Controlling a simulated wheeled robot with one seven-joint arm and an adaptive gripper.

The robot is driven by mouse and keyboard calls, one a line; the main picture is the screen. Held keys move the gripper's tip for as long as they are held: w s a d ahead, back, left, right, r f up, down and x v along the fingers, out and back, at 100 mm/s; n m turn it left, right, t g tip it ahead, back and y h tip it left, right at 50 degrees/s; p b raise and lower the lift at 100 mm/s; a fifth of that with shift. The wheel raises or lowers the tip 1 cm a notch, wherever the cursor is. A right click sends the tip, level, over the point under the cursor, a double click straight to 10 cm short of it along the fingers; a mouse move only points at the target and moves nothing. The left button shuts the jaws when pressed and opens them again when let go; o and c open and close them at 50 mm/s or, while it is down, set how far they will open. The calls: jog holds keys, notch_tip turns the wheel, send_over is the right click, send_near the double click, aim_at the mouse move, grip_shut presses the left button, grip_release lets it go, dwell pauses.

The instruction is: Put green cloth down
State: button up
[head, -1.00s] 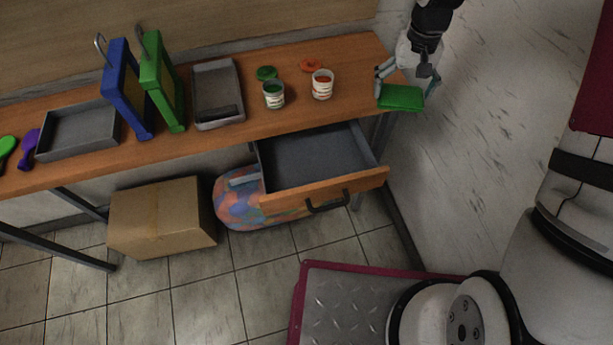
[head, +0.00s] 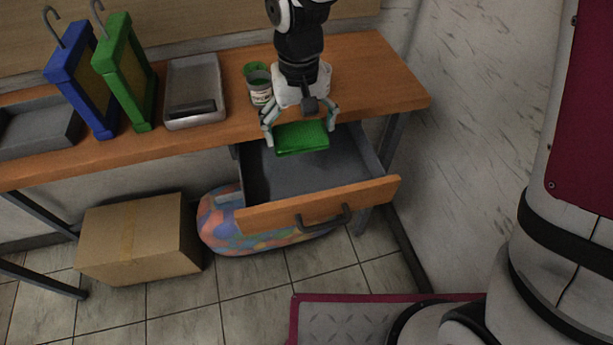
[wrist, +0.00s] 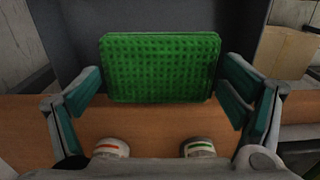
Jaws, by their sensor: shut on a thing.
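The green cloth (head: 301,138) is a thick, waffle-textured rectangular pad. My gripper (head: 300,134) is shut on it and holds it above the back part of the open drawer (head: 270,180), close to the table's front edge. In the wrist view the cloth (wrist: 160,68) sits between the two finger pads, with the grey drawer inside behind it. The bottom of the drawer that shows is bare. The drawer's wooden front (head: 370,194) has a dark handle.
A cardboard box (head: 150,240) stands on the floor.

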aim_at(295, 177)
jog(key=shift+s+a+f+b, duration=0.4)
jog(key=shift+a+f+b, duration=0.05)
jog(key=shift+a, duration=0.15)
jog(key=shift+s+a+f, duration=0.1)
jog(key=shift+s+f, duration=0.05)
jog(key=shift+f, duration=0.15)
notch_tip(295, 177, down, 9)
jog(key=shift+f+b, duration=0.2)
jog(key=shift+b, duration=0.5)
jog(key=shift+f, duration=0.1)
jog(key=shift+f, duration=0.15)
jog(key=o, duration=0.8)
jog(key=shift+c, duration=0.2)
